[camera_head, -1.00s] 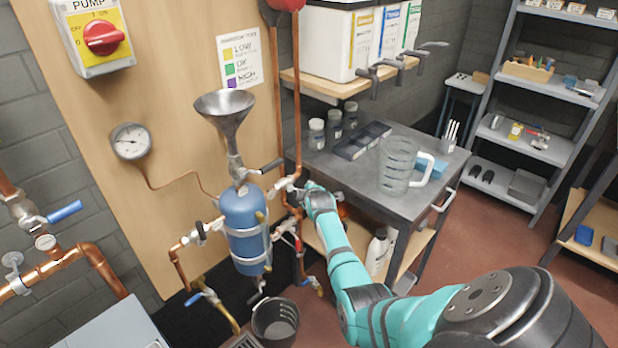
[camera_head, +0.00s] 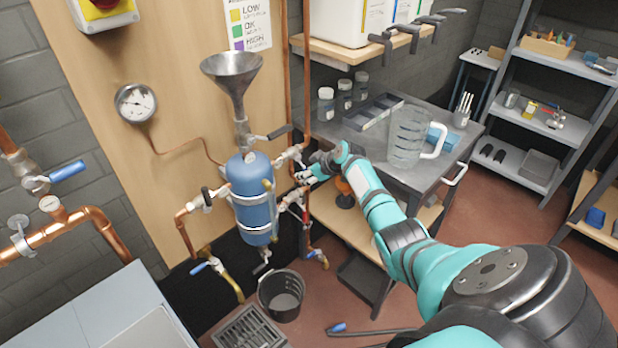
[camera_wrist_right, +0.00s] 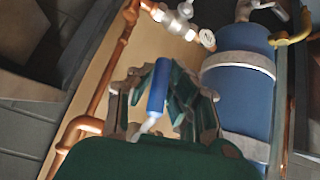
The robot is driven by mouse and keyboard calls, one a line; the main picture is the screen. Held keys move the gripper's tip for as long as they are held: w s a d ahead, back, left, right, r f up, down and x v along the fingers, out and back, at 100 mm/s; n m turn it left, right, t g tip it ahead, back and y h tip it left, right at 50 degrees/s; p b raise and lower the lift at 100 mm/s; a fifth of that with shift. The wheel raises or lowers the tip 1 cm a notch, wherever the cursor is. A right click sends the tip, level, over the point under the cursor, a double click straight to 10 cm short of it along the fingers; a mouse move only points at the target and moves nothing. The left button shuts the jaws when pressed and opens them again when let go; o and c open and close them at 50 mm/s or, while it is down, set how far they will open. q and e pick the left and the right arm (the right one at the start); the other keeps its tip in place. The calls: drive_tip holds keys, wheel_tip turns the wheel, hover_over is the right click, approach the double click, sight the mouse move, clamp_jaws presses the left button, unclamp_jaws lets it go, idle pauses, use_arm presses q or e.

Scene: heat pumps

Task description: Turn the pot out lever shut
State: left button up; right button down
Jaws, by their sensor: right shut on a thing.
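The blue pot (camera_head: 252,198) hangs upright on the wooden panel under a metal funnel (camera_head: 231,72). My right gripper (camera_head: 307,176) is just to the right of the pot, by the pipework there. In the wrist view, a lever with a blue grip (camera_wrist_right: 158,86) stands between the fingers of my right gripper (camera_wrist_right: 168,98), which is shut on it. The pot (camera_wrist_right: 238,90) is right of the fingers in that view. The lever's pivot is mostly hidden by the gripper in the head view. My left gripper is not in view.
A black bucket (camera_head: 282,296) stands on the floor below the pot, near a drain grate (camera_head: 250,330). A grey bench (camera_head: 345,140) with a clear jug (camera_head: 407,135) is close to my right arm. Copper pipes (camera_head: 98,222) run at the left.

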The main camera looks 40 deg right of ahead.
drive_tip(key=shift+s+a+f+m+y+b, duration=0.15)
drive_tip(key=shift+a+f+m+y+b, duration=0.25)
drive_tip(key=shift+a+y, duration=0.3)
drive_tip(key=c, duration=1.3)
unclamp_jaws()
drive_tip(key=shift+r, duration=0.25)
drive_tip(key=shift+o, duration=0.2)
drive_tip(key=shift+d+r, duration=0.1)
drive_tip(key=shift+d, duration=0.1)
drive_tip(key=shift+r, duration=0.15)
drive_tip(key=v, duration=1.1)
drive_tip(key=shift+s, duration=0.25)
drive_tip(key=shift+r, duration=0.15)
